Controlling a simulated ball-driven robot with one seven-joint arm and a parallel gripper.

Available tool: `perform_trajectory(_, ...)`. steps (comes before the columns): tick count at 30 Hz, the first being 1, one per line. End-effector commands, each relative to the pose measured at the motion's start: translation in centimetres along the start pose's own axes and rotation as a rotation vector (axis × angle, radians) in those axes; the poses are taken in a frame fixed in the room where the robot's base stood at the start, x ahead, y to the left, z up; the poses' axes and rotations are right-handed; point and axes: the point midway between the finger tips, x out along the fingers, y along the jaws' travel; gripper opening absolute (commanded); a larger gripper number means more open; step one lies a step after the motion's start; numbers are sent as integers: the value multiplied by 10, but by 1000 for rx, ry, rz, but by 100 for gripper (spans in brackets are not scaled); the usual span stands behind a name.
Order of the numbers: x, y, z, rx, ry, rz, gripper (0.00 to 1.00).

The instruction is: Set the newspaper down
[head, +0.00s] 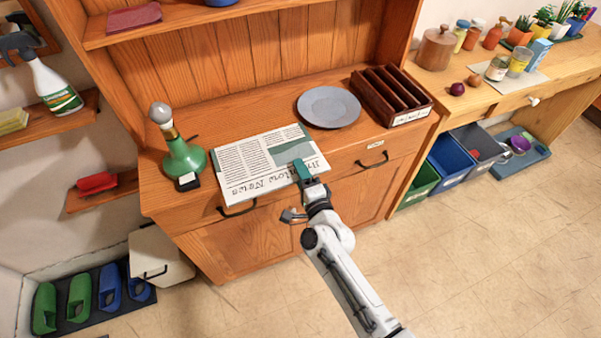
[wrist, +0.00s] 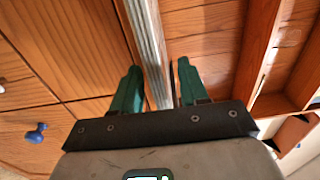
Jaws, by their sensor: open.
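The folded newspaper (head: 258,158) lies flat on the dresser's wooden counter (head: 240,115), and its near edge seems to stick out a little past the counter's front. In the wrist view the newspaper (wrist: 152,45) shows edge-on as a pale, layered strip between my two green fingers. My gripper (head: 301,170) is at the newspaper's near right part. The fingers stand apart, and in the wrist view my gripper (wrist: 158,66) shows gaps between the strip and the fingers. The lower finger is mostly hidden in the head view.
A green bottle-like object (head: 184,158) stands just left of the newspaper. A grey plate (head: 329,107) and a dark slotted rack (head: 390,95) are to its right. Drawer handles (head: 372,160) stick out below the counter. Open floor (head: 480,250) lies in front.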

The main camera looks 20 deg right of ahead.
Motion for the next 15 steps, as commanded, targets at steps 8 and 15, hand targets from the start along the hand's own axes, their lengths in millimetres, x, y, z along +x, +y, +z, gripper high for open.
perform_trajectory(8,-26,-3,0,0,-1,2,44)
perform_trajectory(15,-75,-2,-1,0,2,2,44)
